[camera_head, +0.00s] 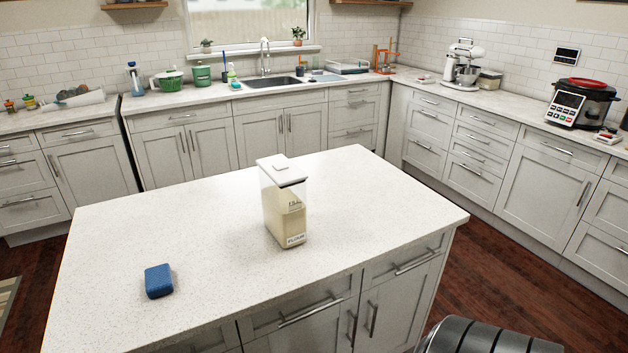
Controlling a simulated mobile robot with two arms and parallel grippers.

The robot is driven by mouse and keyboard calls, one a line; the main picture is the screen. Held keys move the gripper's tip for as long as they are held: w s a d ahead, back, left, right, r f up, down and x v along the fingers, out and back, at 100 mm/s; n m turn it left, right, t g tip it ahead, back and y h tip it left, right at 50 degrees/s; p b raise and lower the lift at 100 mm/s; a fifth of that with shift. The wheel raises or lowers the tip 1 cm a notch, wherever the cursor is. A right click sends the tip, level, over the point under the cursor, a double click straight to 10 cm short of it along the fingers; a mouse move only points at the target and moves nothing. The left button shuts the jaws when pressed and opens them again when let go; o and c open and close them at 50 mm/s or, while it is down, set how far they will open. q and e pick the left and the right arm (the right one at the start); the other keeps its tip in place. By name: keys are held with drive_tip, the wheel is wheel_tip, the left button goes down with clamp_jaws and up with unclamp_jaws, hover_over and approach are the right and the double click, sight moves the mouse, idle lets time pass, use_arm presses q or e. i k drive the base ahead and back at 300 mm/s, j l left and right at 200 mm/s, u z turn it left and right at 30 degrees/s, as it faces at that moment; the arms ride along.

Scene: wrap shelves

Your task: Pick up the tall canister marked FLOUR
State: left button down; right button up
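The tall clear canister (285,215) stands upright on the kitchen island near its middle. It has a white lid and pale flour in its lower part, and a small label near its base reads FLOUR. Nothing is touching it. Neither of my grippers shows in the head view. A dark ribbed part that looks like mine shows at the bottom edge, right of centre.
The island top (150,225) is mostly clear. A small blue case (158,281) lies at its front left. Counters with a sink (272,81), a stand mixer (463,64) and a multicooker (580,103) line the walls. Dark wooden floor (500,265) is open to the right.

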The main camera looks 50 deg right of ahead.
sight(284, 208)
drive_tip(key=z, duration=1.4)
drive_tip(key=i+l+u, duration=0.15)
drive_tip(key=l, duration=0.15)
